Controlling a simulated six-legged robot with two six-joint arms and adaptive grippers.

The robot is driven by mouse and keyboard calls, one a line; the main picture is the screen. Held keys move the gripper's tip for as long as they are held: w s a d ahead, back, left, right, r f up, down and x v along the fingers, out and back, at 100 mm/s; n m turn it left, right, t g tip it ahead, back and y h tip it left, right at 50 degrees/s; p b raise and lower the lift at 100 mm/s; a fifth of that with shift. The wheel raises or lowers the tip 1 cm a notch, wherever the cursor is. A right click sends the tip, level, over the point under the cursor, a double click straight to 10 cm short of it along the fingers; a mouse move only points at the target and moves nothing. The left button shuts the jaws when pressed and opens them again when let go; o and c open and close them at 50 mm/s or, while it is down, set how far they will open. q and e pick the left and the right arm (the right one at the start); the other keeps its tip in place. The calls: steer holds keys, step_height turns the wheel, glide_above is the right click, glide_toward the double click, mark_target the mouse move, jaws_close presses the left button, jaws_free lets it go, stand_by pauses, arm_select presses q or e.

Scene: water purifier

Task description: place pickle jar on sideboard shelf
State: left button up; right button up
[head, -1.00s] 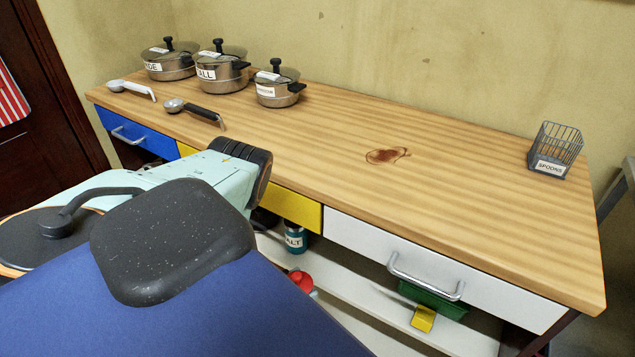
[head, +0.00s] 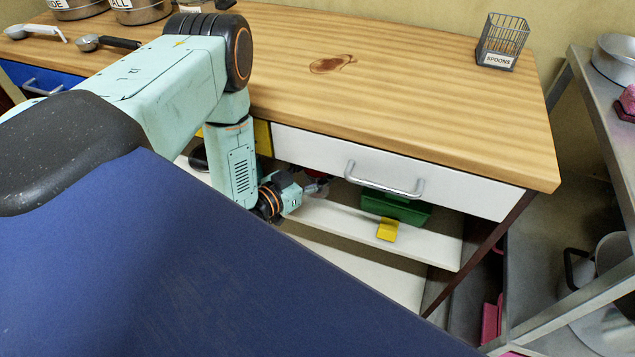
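The sideboard (head: 430,110) has a wooden top and a white shelf (head: 430,246) under its drawers. My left arm comes in from the left and bends down in front of the sideboard. My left gripper (head: 316,187) is at the shelf, below the white drawer. It is small and partly hidden, and I cannot tell whether its fingers are open or shut. A little red shows just behind it, too covered to identify. I cannot make out a pickle jar. My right gripper is not in view.
A green bin (head: 397,207) with a yellow tag (head: 388,230) stands on the shelf right of my gripper. The white drawer's handle (head: 385,182) sticks out above. A spoons basket (head: 502,42) and a brown stain (head: 333,64) are on the top. A metal rack (head: 590,100) stands at right.

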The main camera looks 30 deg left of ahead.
arm_select(q)
steer(key=shift+w+f+b, duration=0.15)
steer(key=shift+f+b, duration=0.95)
steer(key=shift+f, duration=0.65)
steer(key=shift+f, duration=0.15)
steer(key=o, duration=1.3)
steer(key=shift+r, duration=0.25)
steer(key=shift+p+v, duration=2.25)
steer(key=shift+v, duration=3.8)
steer(key=shift+f, duration=0.1)
